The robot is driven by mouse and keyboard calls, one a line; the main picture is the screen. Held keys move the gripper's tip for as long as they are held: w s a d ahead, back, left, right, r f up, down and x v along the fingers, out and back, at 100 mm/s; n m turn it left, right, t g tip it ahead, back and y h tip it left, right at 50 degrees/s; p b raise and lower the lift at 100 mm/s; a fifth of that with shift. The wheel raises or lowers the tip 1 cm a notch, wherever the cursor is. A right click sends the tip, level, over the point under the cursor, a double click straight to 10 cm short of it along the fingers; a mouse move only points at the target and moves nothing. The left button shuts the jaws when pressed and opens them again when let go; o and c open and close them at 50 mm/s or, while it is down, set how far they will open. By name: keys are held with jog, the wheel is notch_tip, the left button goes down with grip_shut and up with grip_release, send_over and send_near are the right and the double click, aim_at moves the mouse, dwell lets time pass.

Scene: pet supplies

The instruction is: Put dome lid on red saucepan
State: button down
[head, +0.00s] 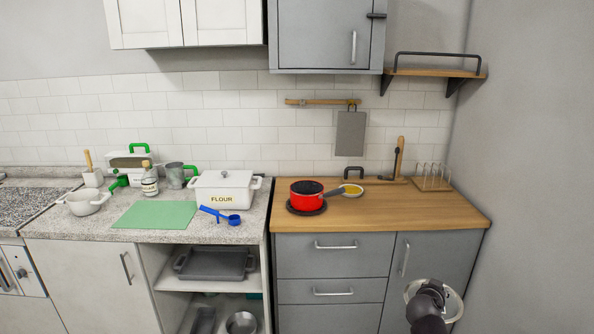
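The red saucepan (307,192) stands upright and uncovered on a dark round trivet on the wooden counter, and its dark inside shows. Its handle points right. My gripper (432,290) is at the lower right, in front of the grey cabinet, well below and to the right of the saucepan. A round, pale-rimmed, see-through disc surrounds the gripper's end and looks like the dome lid (457,307), held from above. The fingertips are too small and too covered by my wrist to make out clearly.
A plate rack (433,182) and a wooden holder stand behind to the right. The wooden counter's right front (430,212) is clear. A white flour bin (225,190) and blue scoop (220,216) are left.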

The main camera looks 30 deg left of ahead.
jog(key=shift+s+d, duration=0.1)
jog(key=shift+s, duration=0.2)
jog(key=shift+a, duration=0.2)
